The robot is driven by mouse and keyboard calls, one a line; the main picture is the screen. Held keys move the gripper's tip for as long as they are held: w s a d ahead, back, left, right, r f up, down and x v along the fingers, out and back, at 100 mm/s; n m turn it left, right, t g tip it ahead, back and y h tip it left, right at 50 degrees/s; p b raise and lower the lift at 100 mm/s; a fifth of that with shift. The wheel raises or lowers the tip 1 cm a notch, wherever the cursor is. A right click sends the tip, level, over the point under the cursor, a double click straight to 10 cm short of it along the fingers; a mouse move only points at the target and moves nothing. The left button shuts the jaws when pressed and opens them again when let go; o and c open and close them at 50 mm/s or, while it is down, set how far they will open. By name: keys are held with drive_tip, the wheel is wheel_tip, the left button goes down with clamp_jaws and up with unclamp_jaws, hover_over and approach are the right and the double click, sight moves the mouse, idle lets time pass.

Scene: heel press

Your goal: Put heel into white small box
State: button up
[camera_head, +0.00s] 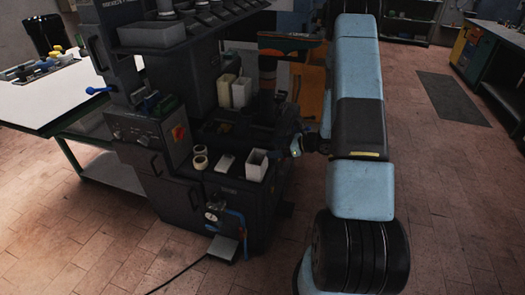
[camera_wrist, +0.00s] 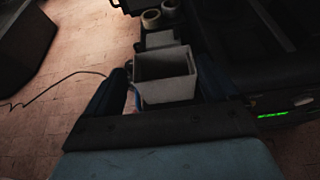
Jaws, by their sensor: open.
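A small white open-topped box (camera_head: 257,165) stands upright on the front ledge of the dark machine. In the wrist view the box (camera_wrist: 166,98) appears between my two fingers, its inside dark with no contents visible. My gripper (camera_head: 295,147) is open, at the right of the box in the head view. In the wrist view its fingers (camera_wrist: 163,76) lie left and right of the box; I cannot tell whether they touch it. I cannot pick out a heel for certain in either view.
A flat white piece (camera_head: 225,163) and two tape rolls (camera_head: 200,157) lie left of the box. Taller cream (camera_head: 225,91) and white (camera_head: 241,93) containers stand further back. The machine body (camera_head: 155,140) rises at the left. The floor to the right is mostly clear.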

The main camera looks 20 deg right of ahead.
drive_tip(key=v, duration=0.5)
drive_tip(key=s+a+r+n+g+h, duration=0.1)
drive_tip(key=s+a+r+n+g, duration=0.2)
drive_tip(key=r, duration=0.4)
drive_tip(key=s+a+r+n+g, duration=0.1)
drive_tip(key=s+a+r+n, duration=0.35)
drive_tip(key=r, duration=0.35)
drive_tip(key=s+a+r+n+g+h, duration=0.1)
drive_tip(key=s+a+r+n+g, duration=0.1)
drive_tip(key=a+r+n, duration=0.4)
drive_tip(key=s+d+r+n+t+h, duration=0.1)
drive_tip(key=s+r+n+h, duration=0.3)
drive_tip(key=s+r+n, duration=0.2)
drive_tip(key=s+d+r+n+t+h, duration=0.1)
drive_tip(key=s+r+n+h, duration=0.4)
drive_tip(key=s+r, duration=0.6)
drive_tip(key=s+t, duration=0.1)
drive_tip(key=s, duration=0.3)
drive_tip(key=shift+r+n+t, duration=0.15)
drive_tip(key=shift+n+t, duration=0.15)
drive_tip(key=shift+n, duration=0.05)
